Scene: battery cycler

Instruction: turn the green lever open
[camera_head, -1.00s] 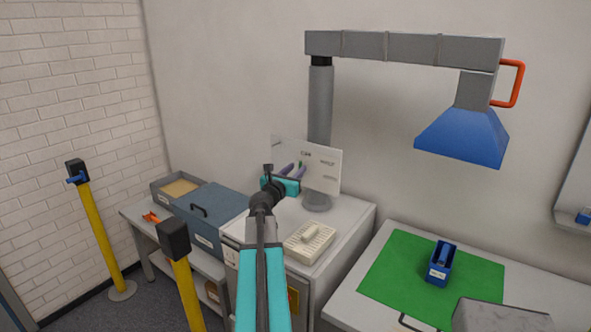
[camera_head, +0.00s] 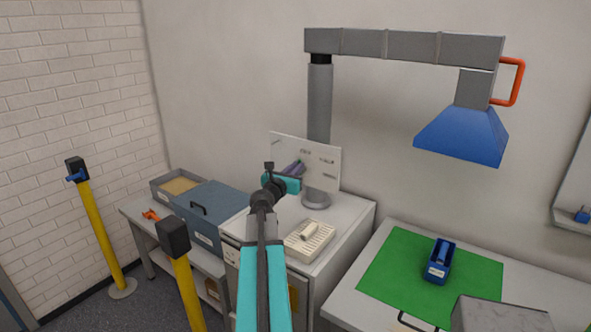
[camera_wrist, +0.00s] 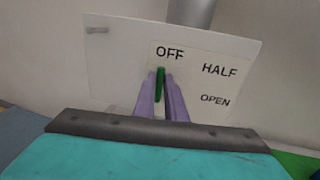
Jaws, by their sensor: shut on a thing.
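The green lever (camera_wrist: 160,84) shows in the wrist view on a white panel (camera_wrist: 122,52), its tip pointing up at the word OFF. The words HALF and OPEN stand to the right, along a downward curve. My gripper (camera_wrist: 162,88) is shut on the lever, with one purple finger on each side of it. The lever's lower part is hidden between the fingers. In the head view the white panel (camera_head: 322,160) is fixed at the grey duct pipe, and my gripper (camera_head: 298,166) reaches its left half. The lever cannot be made out there.
A grey extraction arm with a blue hood (camera_head: 462,136) hangs at the right above a green mat (camera_head: 385,275) with a blue tape dispenser (camera_head: 439,262). A beige slotted block (camera_head: 308,242) sits on the cabinet below the panel. A blue-grey case (camera_head: 205,212) stands left.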

